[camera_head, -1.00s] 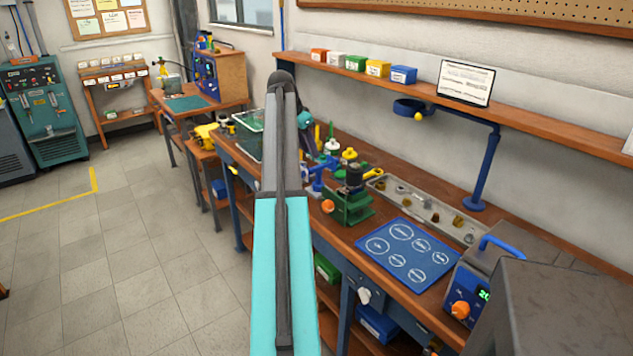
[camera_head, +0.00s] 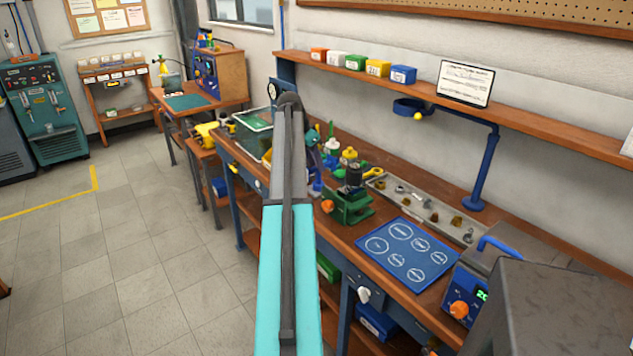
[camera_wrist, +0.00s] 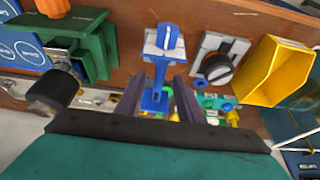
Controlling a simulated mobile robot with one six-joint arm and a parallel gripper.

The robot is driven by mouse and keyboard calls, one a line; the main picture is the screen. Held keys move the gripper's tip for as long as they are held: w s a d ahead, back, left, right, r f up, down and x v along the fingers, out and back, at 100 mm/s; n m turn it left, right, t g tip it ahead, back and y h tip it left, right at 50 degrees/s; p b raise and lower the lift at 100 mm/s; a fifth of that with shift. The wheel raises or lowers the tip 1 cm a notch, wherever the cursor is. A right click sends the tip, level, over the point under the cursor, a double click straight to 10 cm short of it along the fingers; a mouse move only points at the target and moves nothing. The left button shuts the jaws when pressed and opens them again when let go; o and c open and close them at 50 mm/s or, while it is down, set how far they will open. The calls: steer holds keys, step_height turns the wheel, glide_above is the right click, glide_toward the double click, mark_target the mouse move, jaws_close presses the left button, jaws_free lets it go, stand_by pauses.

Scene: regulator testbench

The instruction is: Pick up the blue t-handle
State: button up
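The blue t-handle (camera_wrist: 158,72) is in the upper middle of the wrist view. Its blue shaft runs down the picture from a pale grey block with a blue upright piece, and a wider blue part lies between my fingers. My gripper (camera_wrist: 159,84) is open, with one dark finger on each side of the blue part. I cannot tell whether either finger touches it. In the head view a bit of blue (camera_head: 317,186) shows on the bench just right of my arm, which hides much of that spot.
A green fixture (camera_wrist: 88,42) stands left of the handle in the wrist view. A black knob on a grey plate (camera_wrist: 222,58) and a yellow bin (camera_wrist: 277,70) are close on the right. A blue mat (camera_head: 405,255) and a metal tray (camera_head: 448,222) lie further right on the bench.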

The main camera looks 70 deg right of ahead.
steer(key=shift+f, duration=0.15)
steer(key=shift+p+x, duration=0.85)
steer(key=shift+x, duration=1.65)
steer(key=shift+d, duration=0.1)
jaws_close()
